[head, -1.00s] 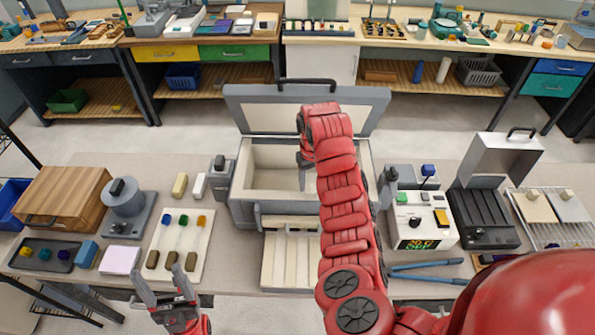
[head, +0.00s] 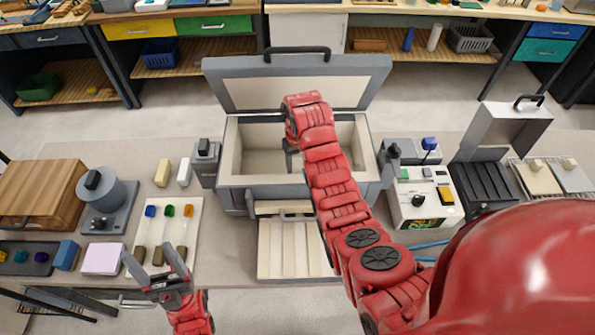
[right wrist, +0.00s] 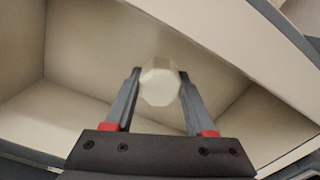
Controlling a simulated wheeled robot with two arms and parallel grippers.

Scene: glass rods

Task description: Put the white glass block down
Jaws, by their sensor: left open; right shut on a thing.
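In the right wrist view, my right gripper (right wrist: 160,76) is shut on a white glass block (right wrist: 160,88), whose pale, many-sided end shows between the fingers. The pale inner walls of an open grey box (head: 234,135) surround the view. In the head view, my right arm reaches into this box, and the gripper and the held block are mostly hidden by the arm. I cannot tell whether the block touches the box floor. My left gripper (head: 152,258) is open and empty over the table's front edge, below a white tray with coloured-tipped rods (head: 190,233).
The box's lid (head: 235,85) stands raised behind it. A slatted cream rack (head: 275,250) lies in front. A cream block (head: 162,172) and a white block (head: 184,173) stand left of the box. A device with buttons (head: 420,203) stands at the right.

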